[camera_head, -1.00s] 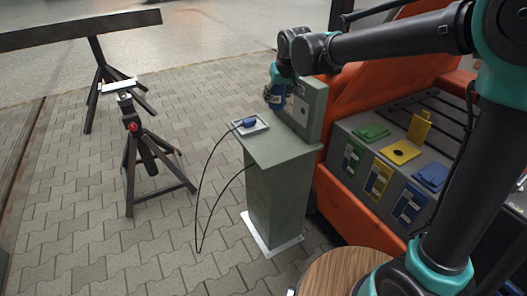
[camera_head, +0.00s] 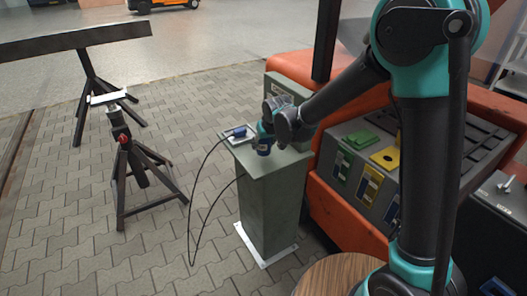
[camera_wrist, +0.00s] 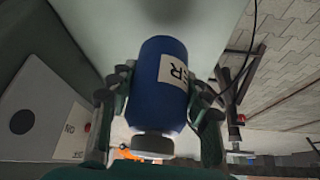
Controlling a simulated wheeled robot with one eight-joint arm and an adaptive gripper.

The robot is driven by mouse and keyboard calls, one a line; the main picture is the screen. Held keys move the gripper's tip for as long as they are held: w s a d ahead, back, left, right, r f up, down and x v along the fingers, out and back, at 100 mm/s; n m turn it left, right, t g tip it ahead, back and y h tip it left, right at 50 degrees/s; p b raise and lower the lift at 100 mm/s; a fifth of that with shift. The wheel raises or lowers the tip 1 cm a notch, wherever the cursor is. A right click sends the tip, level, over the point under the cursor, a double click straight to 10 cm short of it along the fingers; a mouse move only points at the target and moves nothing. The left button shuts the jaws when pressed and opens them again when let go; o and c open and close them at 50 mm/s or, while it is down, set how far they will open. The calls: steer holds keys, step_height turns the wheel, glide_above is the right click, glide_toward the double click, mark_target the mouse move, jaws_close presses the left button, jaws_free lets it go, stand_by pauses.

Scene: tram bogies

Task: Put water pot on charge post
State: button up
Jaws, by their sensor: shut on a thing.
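The water pot is a blue cylinder with a grey cap and a white label ending in "ER" (camera_wrist: 158,85). My gripper (camera_wrist: 160,100) is shut around its sides in the wrist view. The charge post (camera_head: 268,205) is a grey-green pedestal with a flat top and an upright back panel. I cannot tell whether the pot touches the top.
An orange vehicle (camera_head: 330,185) with a grey panel of green and yellow lidded bins stands right of the post. A round wooden top (camera_head: 335,277) is at the front. Black stands (camera_head: 140,175) are on the paving to the left, which is otherwise open.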

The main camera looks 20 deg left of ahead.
mark_target(263, 151)
steer(key=shift+f, duration=1.8)
steer(key=shift+f, duration=0.15)
steer(key=o, duration=1.4)
steer(key=shift+c, duration=0.2)
steer(key=v, duration=1.2)
steer(key=shift+r, duration=0.2)
